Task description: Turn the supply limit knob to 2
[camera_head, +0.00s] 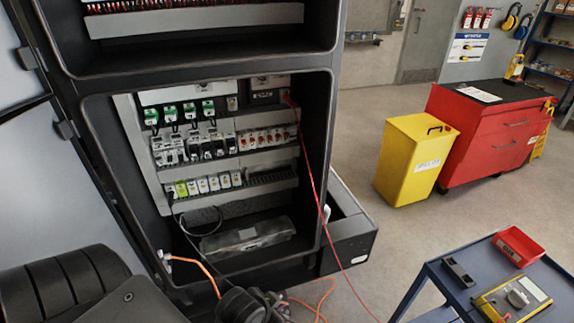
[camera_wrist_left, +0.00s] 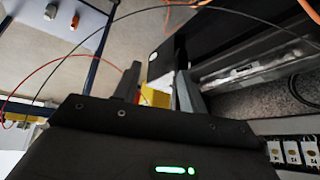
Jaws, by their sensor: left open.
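I cannot make out a supply limit knob or its markings in either view. The open control cabinet (camera_head: 325,160) fills the middle of the head view, with rows of breakers (camera_head: 205,147), green-topped modules (camera_head: 180,113) and small white and yellow-green units (camera_head: 205,185) on rails. My left gripper shows in the wrist view (camera_wrist_left: 158,90) with its two fingers apart and nothing seen between them. In the head view it is low in front of the cabinet, partly cut off by the bottom edge. My right gripper is not in view.
A red lead (camera_head: 313,190) and orange cables (camera_head: 205,272) hang out of the cabinet. A blue cart (camera_head: 440,278) with a red bin (camera_head: 518,246) and a yellow meter (camera_head: 513,298) stands at right. A yellow bin (camera_head: 412,160) and red tool cabinet (camera_head: 485,135) stand behind. Floor between is clear.

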